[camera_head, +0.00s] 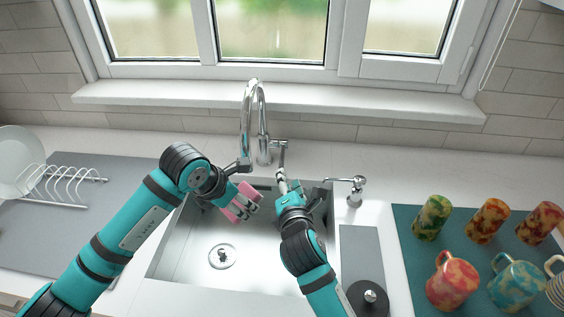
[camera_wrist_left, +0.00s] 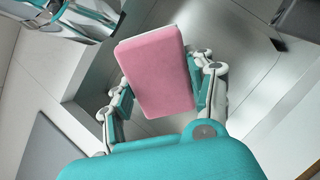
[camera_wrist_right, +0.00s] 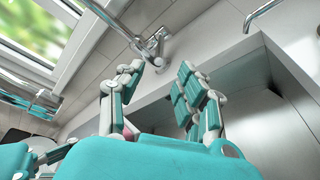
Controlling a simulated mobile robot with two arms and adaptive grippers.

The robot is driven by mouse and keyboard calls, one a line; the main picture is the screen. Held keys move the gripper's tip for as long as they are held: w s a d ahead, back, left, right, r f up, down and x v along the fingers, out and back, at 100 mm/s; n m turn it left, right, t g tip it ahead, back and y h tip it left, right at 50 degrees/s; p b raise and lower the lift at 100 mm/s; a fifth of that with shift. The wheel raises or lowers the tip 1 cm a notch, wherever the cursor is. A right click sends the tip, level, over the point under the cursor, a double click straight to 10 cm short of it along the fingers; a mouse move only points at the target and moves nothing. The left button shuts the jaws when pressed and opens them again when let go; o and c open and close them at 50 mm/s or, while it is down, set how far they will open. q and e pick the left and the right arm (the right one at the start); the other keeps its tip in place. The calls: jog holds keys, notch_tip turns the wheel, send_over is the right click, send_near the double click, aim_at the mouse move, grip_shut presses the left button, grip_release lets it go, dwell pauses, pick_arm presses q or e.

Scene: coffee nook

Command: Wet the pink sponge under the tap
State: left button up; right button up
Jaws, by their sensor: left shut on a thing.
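The pink sponge (camera_head: 242,203) is held in my left gripper (camera_head: 250,209) over the sink (camera_head: 190,255). In the left wrist view the pink sponge (camera_wrist_left: 157,72) sits upright between the two fingers, which press on its sides. The chrome tap (camera_head: 246,112) arches up behind the sink, and the sponge is near and below its spout. No water stream shows. The tap's lever (camera_head: 281,151) stands right of the spout. My right gripper (camera_head: 284,184) is just in front of the lever. In the right wrist view its fingers (camera_wrist_right: 160,72) are apart, with the lever end (camera_wrist_right: 157,58) just beyond the tips.
A soap dispenser (camera_head: 354,188) stands right of the sink. Several patterned cups and mugs (camera_head: 452,279) stand on a teal mat (camera_head: 404,217) at the right. A white dish rack (camera_head: 75,187) and plate (camera_head: 18,160) are at the left. The drain (camera_head: 222,257) lies in the sink floor.

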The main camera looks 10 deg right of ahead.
aim_at(282, 160)
jog(key=x, duration=1)
grip_shut()
